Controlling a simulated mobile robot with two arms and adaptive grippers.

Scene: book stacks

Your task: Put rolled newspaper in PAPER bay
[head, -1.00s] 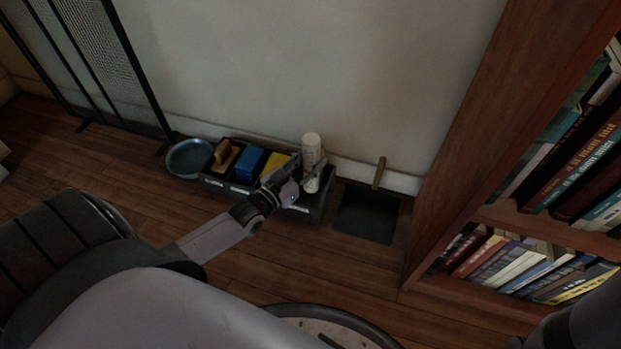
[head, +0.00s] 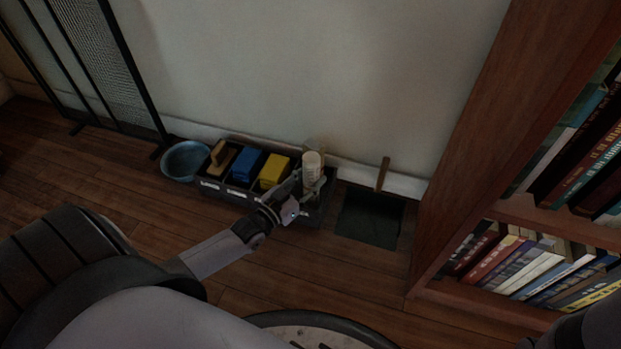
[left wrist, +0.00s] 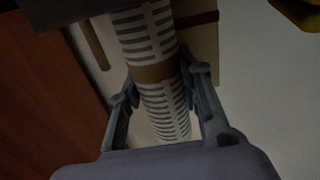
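The rolled newspaper (head: 312,168) is a pale upright cylinder at the right end of a dark divided caddy (head: 238,192) on the floor. Its lower end is down behind the front wall of the right-end bay; whether it rests on the bottom is hidden. My left gripper (head: 308,187) has its fingers on both sides of the roll. In the left wrist view the printed roll (left wrist: 150,30) with a brown band runs between the fingertips (left wrist: 158,80), which appear to touch it. The bay labels are too small to read. My right gripper is out of view.
Other bays hold a wooden-handled brush (head: 221,155), a blue block (head: 246,164) and a yellow block (head: 274,170). A blue bowl (head: 185,161) stands left of the caddy. A dark dustpan-like square (head: 369,220) lies right of it, before a bookcase (head: 470,130). The wall is close behind.

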